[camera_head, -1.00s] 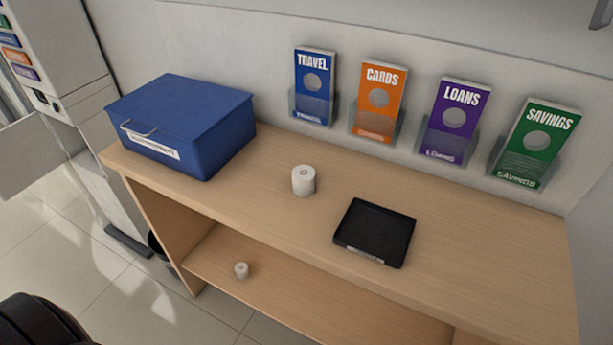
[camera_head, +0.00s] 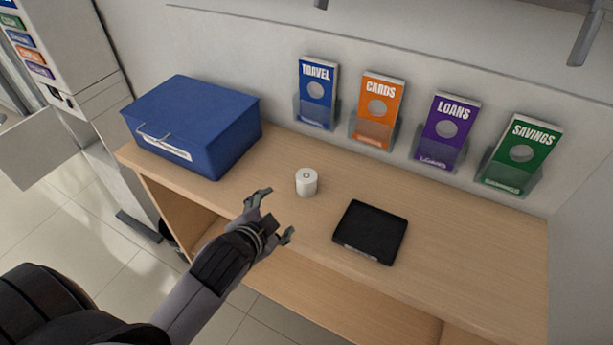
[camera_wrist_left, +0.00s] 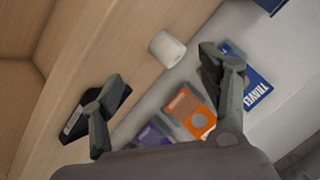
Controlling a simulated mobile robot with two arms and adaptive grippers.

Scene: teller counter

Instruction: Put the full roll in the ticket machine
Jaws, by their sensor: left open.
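A white paper roll (camera_head: 307,182) stands upright on the counter top, between the blue box and the black tray. It also shows in the left wrist view (camera_wrist_left: 166,49), ahead of and between the fingers. My left gripper (camera_head: 276,214) is open and empty, just in front and to the left of the roll, apart from it. Its two spread fingers show in the left wrist view (camera_wrist_left: 160,100). The ticket machine (camera_head: 62,62) appears to be the tall grey cabinet at the far left, with coloured labels and an opened panel (camera_head: 35,140). My right gripper is not in view.
A blue lidded box (camera_head: 195,125) stands at the counter's left end. A black tray (camera_head: 370,232) lies right of the roll. Leaflet holders, such as the travel one (camera_head: 317,92), line the back wall. The counter's (camera_head: 470,255) right part is bare.

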